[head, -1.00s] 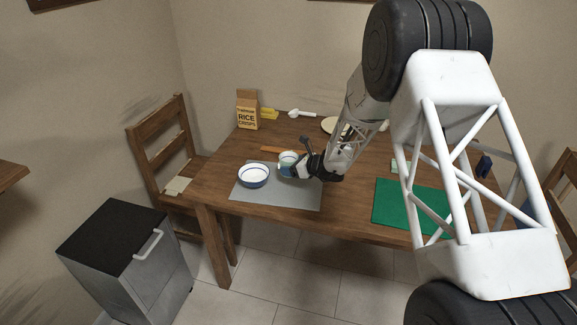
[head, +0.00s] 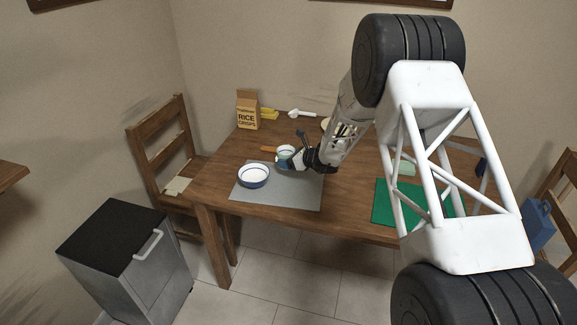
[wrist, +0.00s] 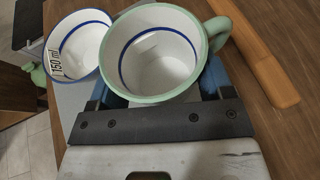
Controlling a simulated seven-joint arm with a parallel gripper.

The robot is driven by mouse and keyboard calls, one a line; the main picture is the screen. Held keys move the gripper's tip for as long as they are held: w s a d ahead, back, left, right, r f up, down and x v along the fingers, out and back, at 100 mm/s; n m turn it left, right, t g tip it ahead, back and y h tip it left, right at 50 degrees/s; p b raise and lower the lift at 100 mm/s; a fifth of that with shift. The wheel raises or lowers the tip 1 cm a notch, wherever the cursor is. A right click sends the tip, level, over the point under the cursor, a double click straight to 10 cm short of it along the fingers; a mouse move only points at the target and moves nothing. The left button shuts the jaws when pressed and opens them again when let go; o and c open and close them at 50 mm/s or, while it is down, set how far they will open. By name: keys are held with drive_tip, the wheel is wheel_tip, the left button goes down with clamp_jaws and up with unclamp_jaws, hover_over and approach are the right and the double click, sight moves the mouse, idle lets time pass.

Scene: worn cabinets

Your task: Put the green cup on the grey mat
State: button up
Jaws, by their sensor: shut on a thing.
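The green cup (head: 285,150), white inside with a pale green rim, is upright at the back edge of the grey mat (head: 295,195) in the head view. In the wrist view the cup (wrist: 158,60) fills the middle, with its handle at upper right and a blue line inside. My gripper (head: 287,162) is shut on the cup; its blue fingers (wrist: 165,92) show on either side of it. The gripper hides the cup's lower part, so I cannot tell whether it touches anything below.
A white bowl with a blue band (head: 253,176) stands on the mat's left part, close to the cup. A brown wooden object (wrist: 262,55) lies behind. A rice crisps bag (head: 248,109) stands farther back. A green mat (head: 384,205) lies right. The grey mat's front right is clear.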

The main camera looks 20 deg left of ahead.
drive_tip(key=shift+f, duration=1.55)
drive_tip(key=shift+f, duration=0.1)
drive_tip(key=o, duration=1.1)
drive_tip(key=shift+d, duration=0.1)
drive_tip(key=shift+s+d+r, duration=0.15)
drive_tip(key=shift+d+r, duration=0.2)
drive_tip(key=shift+d, duration=0.15)
drive_tip(key=v, duration=1)
drive_tip(key=shift+s+d+r, duration=0.1)
drive_tip(key=shift+d+r, duration=0.1)
drive_tip(key=shift+d, duration=0.1)
